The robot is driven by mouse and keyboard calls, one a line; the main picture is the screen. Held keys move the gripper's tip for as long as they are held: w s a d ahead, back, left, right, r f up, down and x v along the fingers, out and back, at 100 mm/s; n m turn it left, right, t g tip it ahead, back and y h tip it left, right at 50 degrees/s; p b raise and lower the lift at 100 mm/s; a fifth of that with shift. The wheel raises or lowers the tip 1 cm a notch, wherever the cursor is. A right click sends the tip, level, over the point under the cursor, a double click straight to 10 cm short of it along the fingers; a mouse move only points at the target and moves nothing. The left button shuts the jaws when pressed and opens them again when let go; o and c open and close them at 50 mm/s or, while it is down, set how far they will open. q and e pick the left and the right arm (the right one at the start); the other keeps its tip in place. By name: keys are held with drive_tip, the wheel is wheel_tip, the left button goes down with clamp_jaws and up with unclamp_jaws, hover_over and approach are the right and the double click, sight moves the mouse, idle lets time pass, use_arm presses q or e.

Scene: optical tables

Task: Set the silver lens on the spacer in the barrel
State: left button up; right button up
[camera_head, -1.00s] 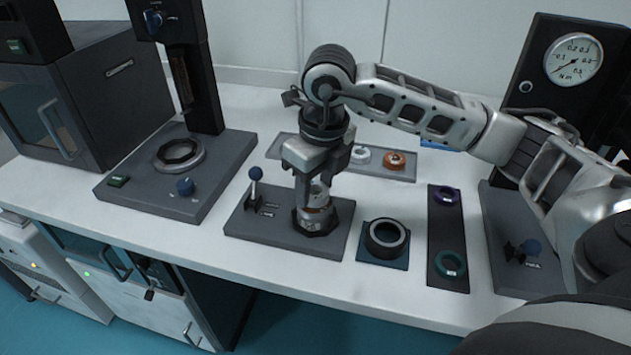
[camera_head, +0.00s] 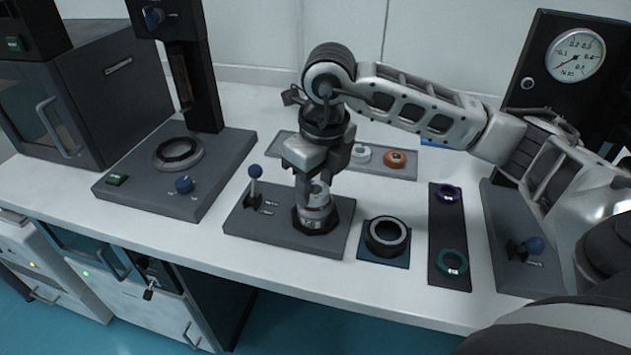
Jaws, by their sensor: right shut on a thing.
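The silvery barrel (camera_head: 318,214) stands upright in a dark round holder on a grey fixture plate (camera_head: 258,225) in the middle of the bench. My right gripper (camera_head: 315,190) points straight down at the barrel's mouth, its fingertips at or just inside the rim. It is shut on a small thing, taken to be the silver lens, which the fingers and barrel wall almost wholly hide. The spacer inside the barrel cannot be seen. My left gripper is out of view.
A dark ring (camera_head: 387,235) sits on a blue pad to the right. A dark strip (camera_head: 448,215) holds purple and green rings. Behind, a tray holds white and orange (camera_head: 396,158) rings. A gauge stand (camera_head: 570,65) is at right.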

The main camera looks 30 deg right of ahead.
drive_tip(key=shift+f+b, duration=0.35)
drive_tip(key=shift+b, duration=0.25)
idle(1.0)
drive_tip(key=o, duration=1.1)
drive_tip(key=shift+c, duration=0.2)
wheel_tip(320, 180, up, 16)
drive_tip(key=s+p, duration=0.1)
drive_tip(key=p, duration=0.1)
drive_tip(key=shift+s+d, duration=0.2)
drive_tip(key=shift+s, duration=0.2)
drive_tip(key=shift+s+f, duration=0.1)
